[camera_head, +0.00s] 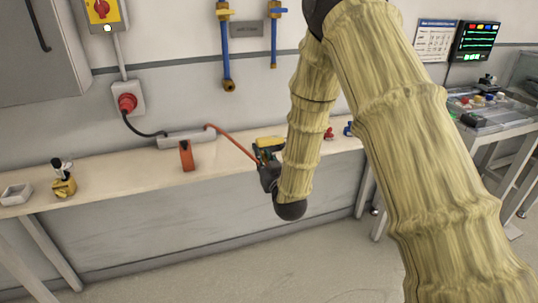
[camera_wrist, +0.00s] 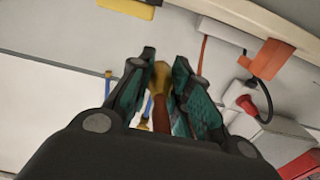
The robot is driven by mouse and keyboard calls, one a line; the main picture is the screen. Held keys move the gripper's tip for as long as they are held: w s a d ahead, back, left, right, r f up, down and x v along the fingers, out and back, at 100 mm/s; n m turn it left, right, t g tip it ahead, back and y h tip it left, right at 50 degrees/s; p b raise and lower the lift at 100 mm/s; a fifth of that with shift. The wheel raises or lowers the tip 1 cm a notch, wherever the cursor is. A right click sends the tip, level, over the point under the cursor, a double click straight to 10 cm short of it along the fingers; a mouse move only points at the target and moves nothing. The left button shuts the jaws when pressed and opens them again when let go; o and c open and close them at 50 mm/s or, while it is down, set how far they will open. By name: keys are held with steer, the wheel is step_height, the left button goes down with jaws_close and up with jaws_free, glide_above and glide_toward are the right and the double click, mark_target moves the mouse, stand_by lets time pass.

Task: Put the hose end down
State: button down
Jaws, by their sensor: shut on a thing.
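The hose end (camera_wrist: 160,78) shows in the wrist view as a brass-yellow tip with a red-brown part (camera_wrist: 161,114) below it. My gripper (camera_wrist: 161,80) is shut on it, with a green-padded finger on each side. In the head view my gripper (camera_head: 267,158) is at the bench's front edge, left of my forearm. The orange hose (camera_head: 232,142) runs taut from a grey box (camera_head: 186,138) on the bench to my gripper. The hose end itself is hidden there by the gripper.
The pale bench (camera_head: 110,174) runs along the wall. Red (camera_head: 328,134) and blue (camera_head: 348,129) pieces are right of my arm. Bench space left of the bracket is clear.

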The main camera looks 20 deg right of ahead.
steer(key=w+d, duration=0.2)
steer(key=w, duration=0.2)
steer(key=w+d+p, duration=0.1)
steer(key=w, duration=0.3)
steer(key=w+d+f, duration=0.1)
steer(key=w+d, duration=0.1)
steer(key=w, duration=0.2)
steer(key=shift+w+d+f, duration=0.1)
steer(key=shift+d, duration=0.2)
step_height(320, 180, down, 4)
steer(key=shift+r+p, duration=0.2)
steer(key=shift+p, duration=0.2)
steer(key=shift+f, duration=0.35)
steer(key=shift+f+b, duration=0.25)
steer(key=shift+b, duration=0.2)
steer(key=c, duration=1.3)
jaws_free()
